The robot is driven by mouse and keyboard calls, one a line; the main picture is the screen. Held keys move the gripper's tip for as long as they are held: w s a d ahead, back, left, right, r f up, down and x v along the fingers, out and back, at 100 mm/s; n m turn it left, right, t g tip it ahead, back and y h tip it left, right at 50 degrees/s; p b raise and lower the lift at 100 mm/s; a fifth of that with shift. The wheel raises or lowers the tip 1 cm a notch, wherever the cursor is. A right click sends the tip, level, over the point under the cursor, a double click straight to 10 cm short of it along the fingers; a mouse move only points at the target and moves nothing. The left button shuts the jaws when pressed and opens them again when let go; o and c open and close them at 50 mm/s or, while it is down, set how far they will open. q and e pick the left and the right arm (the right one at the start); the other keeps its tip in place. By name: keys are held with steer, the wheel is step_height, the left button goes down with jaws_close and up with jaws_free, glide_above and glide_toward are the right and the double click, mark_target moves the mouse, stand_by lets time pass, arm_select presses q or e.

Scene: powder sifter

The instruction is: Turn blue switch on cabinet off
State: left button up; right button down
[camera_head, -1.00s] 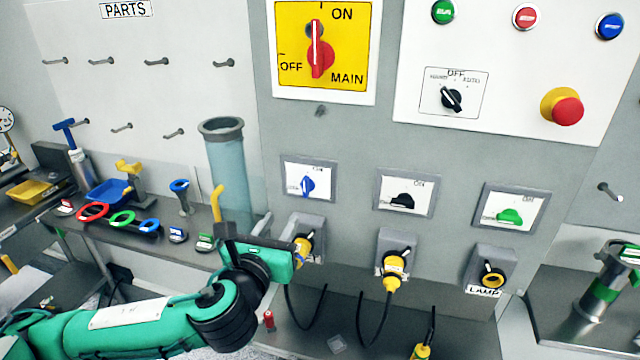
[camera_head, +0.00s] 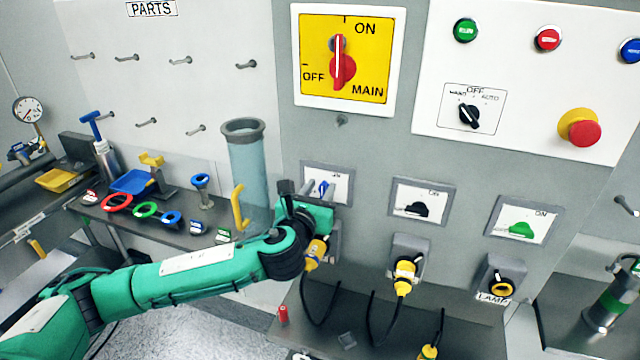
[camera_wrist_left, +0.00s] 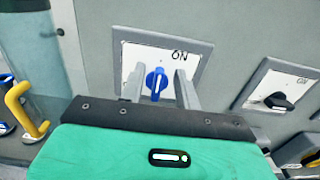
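The blue switch (camera_head: 325,188) sits on a white plate in a grey frame on the cabinet front, partly hidden by my left gripper in the head view. In the left wrist view the blue switch (camera_wrist_left: 157,83) shows its handle about upright, with "ON" written up and right of it. My left gripper (camera_head: 317,188) is right in front of the switch plate. In the left wrist view its two fingers (camera_wrist_left: 160,85) stand apart, one on each side of the blue knob, with gaps visible. Whether the tips touch the plate I cannot tell. My right gripper is not in view.
A black switch (camera_head: 416,209) and a green switch (camera_head: 520,229) sit to the right. Below are sockets with yellow plugs (camera_head: 406,270) and hanging cables. The red main switch (camera_head: 341,66) is above. A clear tube (camera_head: 249,170) and a yellow handle (camera_head: 239,207) stand close left.

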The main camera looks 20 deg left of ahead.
arm_select(q)
steer(key=shift+w, duration=0.25)
jaws_close()
